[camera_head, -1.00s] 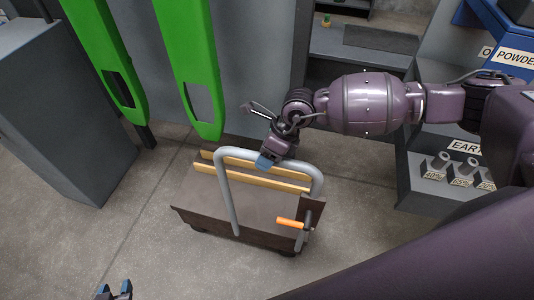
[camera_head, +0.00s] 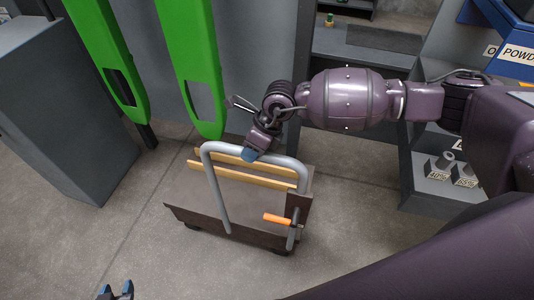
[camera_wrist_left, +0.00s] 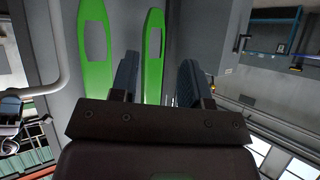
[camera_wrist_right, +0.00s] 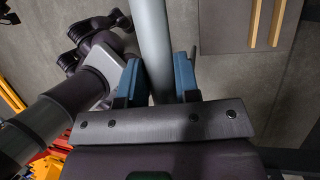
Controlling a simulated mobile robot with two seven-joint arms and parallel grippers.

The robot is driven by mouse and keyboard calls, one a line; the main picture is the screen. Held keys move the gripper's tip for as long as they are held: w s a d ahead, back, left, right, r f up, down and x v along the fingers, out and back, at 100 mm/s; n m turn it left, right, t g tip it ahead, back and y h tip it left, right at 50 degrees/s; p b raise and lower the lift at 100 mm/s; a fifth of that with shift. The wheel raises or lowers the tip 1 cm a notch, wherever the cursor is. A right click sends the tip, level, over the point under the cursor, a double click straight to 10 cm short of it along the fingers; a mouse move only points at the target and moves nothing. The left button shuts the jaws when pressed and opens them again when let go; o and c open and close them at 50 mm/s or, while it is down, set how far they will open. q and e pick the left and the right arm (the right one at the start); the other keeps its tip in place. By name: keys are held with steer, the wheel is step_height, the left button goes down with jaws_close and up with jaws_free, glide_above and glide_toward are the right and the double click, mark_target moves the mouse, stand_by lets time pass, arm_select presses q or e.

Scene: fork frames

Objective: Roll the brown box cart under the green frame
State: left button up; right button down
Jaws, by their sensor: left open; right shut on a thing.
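The brown box cart (camera_head: 240,205) stands on the floor with a grey tube handle (camera_head: 219,195), yellow-tan slats and an orange lever (camera_head: 277,219). My right gripper (camera_head: 250,154) is shut on the top of the handle. In the right wrist view, the handle tube (camera_wrist_right: 156,45) runs between its blue fingers (camera_wrist_right: 158,80). The green frame (camera_head: 190,60) shows as two hanging green arms at the upper left, just beyond the cart's far left side. Both arms also show in the left wrist view (camera_wrist_left: 96,50). My left gripper (camera_head: 115,290) is open and empty at the bottom left.
A grey cabinet (camera_head: 65,110) stands at the left. Grey shelving with labelled holders (camera_head: 440,180) stands at the right. A grey panel (camera_head: 250,60) rises behind the green arms. The concrete floor (camera_head: 110,235) left of the cart is clear.

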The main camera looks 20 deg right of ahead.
arm_select(q)
step_height(320, 180, down, 11)
steer(key=g+b, duration=0.1)
steer(key=b, duration=1)
steer(key=shift+d+b, duration=0.3)
steer(key=shift+b, duration=0.05)
arm_select(e)
steer(key=w+a, duration=0.9)
steer(key=a, duration=0.4)
steer(key=w+a, duration=0.9)
steer(key=a, duration=0.5)
steer(key=shift+w+a+r, duration=0.15)
steer(key=shift+w+r, duration=0.05)
steer(key=c, duration=1.1)
jaws_free()
steer(key=shift+c, duration=0.2)
steer(key=o, duration=0.3)
steer(key=shift+w+a+f, duration=0.1)
steer(key=shift+a, duration=0.1)
arm_select(q)
steer(key=shift+s+a+f, duration=0.1)
steer(key=shift+s+f, duration=0.1)
steer(key=shift+f, duration=0.05)
steer(key=shift+s, duration=0.1)
arm_select(e)
steer(key=shift+d, duration=0.15)
